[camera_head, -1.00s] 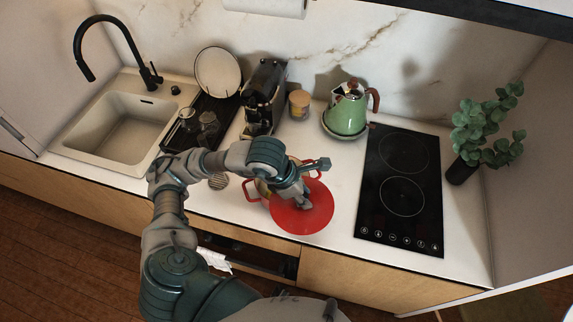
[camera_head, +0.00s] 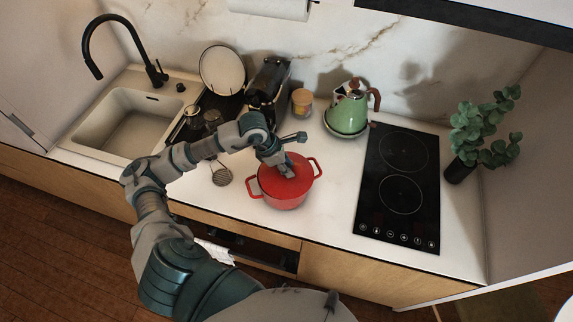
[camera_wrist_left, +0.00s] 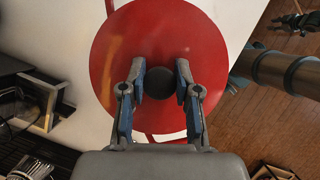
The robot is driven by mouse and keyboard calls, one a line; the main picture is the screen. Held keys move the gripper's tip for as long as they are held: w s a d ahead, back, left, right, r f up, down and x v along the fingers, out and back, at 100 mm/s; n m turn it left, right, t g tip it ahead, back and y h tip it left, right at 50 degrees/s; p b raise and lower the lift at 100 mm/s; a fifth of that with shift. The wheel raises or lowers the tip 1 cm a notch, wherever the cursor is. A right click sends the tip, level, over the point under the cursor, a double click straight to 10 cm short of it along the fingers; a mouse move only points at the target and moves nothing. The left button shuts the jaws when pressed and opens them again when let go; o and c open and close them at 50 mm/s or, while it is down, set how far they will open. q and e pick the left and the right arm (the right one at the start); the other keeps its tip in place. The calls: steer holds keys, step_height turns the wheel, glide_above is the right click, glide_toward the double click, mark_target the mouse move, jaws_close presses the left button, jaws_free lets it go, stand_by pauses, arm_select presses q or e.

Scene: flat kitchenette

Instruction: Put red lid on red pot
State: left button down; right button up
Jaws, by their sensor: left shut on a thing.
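The red pot (camera_head: 283,199) stands on the white counter between the sink and the cooktop, with a handle on each side. The red lid (camera_head: 297,177) lies over the pot's top. In the left wrist view the lid (camera_wrist_left: 205,55) is a wide disc with a dark knob (camera_wrist_left: 160,84) in its middle. My left gripper (camera_head: 283,168) is above the lid, its fingers (camera_wrist_left: 160,82) shut on the knob from both sides. The lid hides the pot's inside; I cannot tell if it is fully seated. A dark gripper-like part shows at the wrist view's upper right, perhaps my right gripper.
A green kettle (camera_head: 348,108) stands behind the pot, with a jar (camera_head: 302,102) and a coffee machine (camera_head: 268,85) to its left. A round strainer-like thing (camera_head: 221,175) lies left of the pot. The black cooktop (camera_head: 398,190) at right is clear.

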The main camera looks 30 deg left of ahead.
arm_select(q)
steer(key=c, duration=1.2)
jaws_free()
steer(key=shift+a, duration=0.1)
steer(key=o, duration=0.4)
steer(key=shift+a, duration=0.15)
steer(key=shift+c, duration=0.2)
steer(key=shift+a+f, duration=0.15)
steer(key=shift+a, duration=0.35)
steer(key=shift+s+r, duration=0.1)
steer(key=shift+r, duration=0.3)
steer(key=b+v, duration=0.1)
steer(key=v, duration=1)
steer(key=shift+b, duration=0.4)
arm_select(e)
steer(key=shift+a+f, duration=0.15)
steer(key=shift+f, duration=0.65)
